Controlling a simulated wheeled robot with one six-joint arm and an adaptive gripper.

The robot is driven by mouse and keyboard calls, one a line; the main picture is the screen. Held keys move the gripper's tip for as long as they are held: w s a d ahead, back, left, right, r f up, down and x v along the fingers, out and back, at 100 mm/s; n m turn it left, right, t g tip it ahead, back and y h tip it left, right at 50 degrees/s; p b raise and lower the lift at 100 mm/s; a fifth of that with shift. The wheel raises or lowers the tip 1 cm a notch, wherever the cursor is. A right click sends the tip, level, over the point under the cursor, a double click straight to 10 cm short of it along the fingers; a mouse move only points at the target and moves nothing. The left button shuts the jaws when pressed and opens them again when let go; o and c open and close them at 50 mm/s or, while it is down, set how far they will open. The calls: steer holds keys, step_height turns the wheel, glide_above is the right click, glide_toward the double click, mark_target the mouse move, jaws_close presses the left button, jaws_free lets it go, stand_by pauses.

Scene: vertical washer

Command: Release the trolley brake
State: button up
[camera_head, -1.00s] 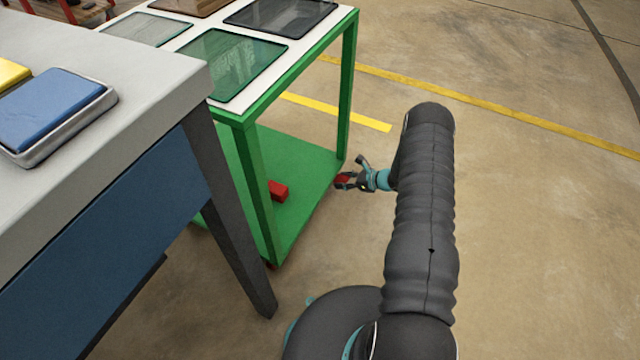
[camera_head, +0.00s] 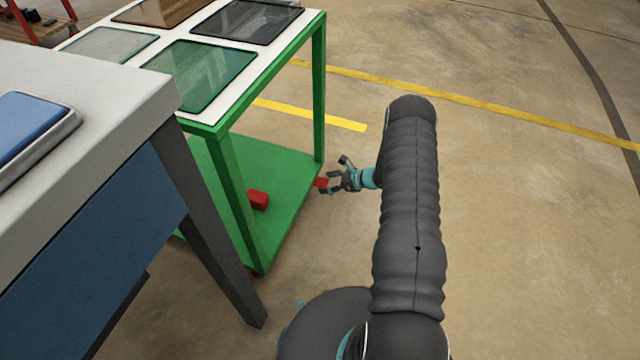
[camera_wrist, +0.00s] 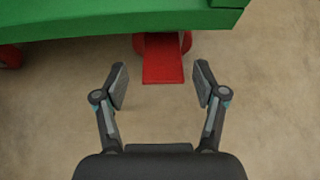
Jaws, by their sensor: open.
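The green trolley (camera_head: 231,180) stands left of my arm, with glass panes on its white top and a green lower shelf. A red brake pedal (camera_wrist: 163,66) sticks out from under the shelf edge (camera_wrist: 90,22) in the wrist view. I see no contact.
A grey-topped bench (camera_head: 100,85) with a blue panel stands at the left, close to the trolley. A red block (camera_head: 258,199) lies on the lower shelf. Another red part (camera_wrist: 10,56) shows under the trolley. The floor (camera_head: 530,230) at the right is clear.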

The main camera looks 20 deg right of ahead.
steer(key=v, duration=0.9)
